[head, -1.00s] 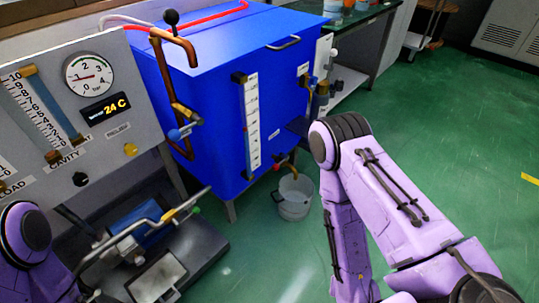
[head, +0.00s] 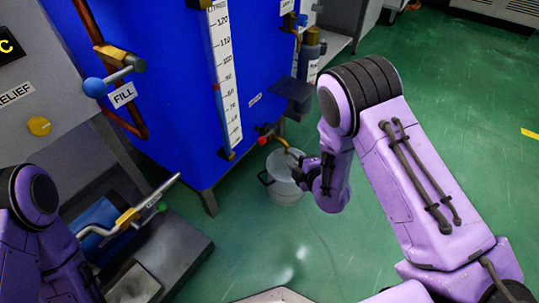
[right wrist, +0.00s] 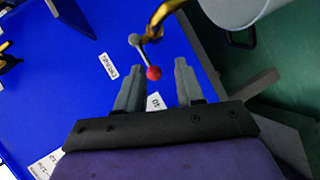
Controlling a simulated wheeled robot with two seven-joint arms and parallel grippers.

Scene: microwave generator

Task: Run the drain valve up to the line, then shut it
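The drain valve, with a red knob (head: 262,140) and a brass spout (head: 280,138), sits low on the blue tank (head: 165,110). A white scale with numbers (head: 225,75) stands on the tank's front beside a sight tube; the liquid level is too small to tell. My right gripper (head: 302,172) is just right of the spout, over the bucket. In the right wrist view my right gripper (right wrist: 158,82) is open and empty. The valve's red knob (right wrist: 153,73) appears between its fingertips, seemingly beyond them; no contact shows. My left arm is at the lower left, its gripper out of view.
A pale bucket (head: 285,188) stands on the green floor under the spout. A FILL valve with a blue knob (head: 95,87) is left of the scale. A dark filter-like cylinder (head: 308,60) hangs at the tank's right side. Floor at the right is clear.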

